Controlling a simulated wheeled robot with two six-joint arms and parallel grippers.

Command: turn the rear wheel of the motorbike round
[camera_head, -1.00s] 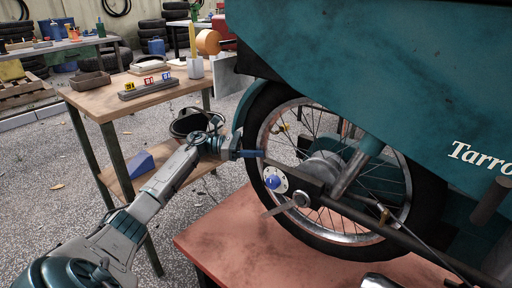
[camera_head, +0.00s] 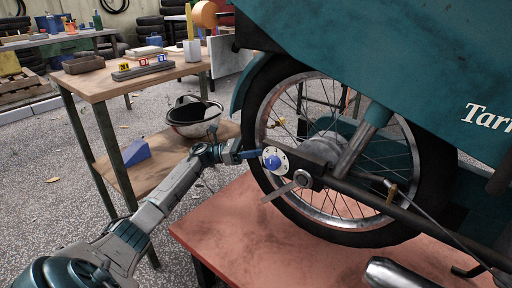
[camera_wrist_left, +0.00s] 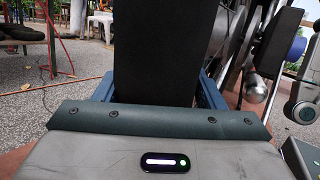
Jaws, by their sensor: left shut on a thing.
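The rear wheel of the motorbike has a black tyre (camera_head: 263,92), a silver spoked rim (camera_head: 268,103) and a grey hub (camera_head: 322,150). It stands above a reddish platform (camera_head: 225,222). My left gripper (camera_head: 252,155) is at the left side of the wheel, beside a round white plate with a blue knob (camera_head: 271,162). In the left wrist view the black tyre (camera_wrist_left: 163,55) stands between the two blue fingers (camera_wrist_left: 158,92), and the gripper is shut on it. The fingertips are partly hidden behind the tyre. My right gripper is not in view.
A teal body panel (camera_head: 380,50) overhangs the wheel. A dark swingarm bar (camera_head: 400,230) crosses it, and a silver pipe (camera_head: 385,270) shows below. A wooden table (camera_head: 105,82) with a lower shelf holding a bowl (camera_head: 193,118) and blue wedge (camera_head: 137,152) stands left.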

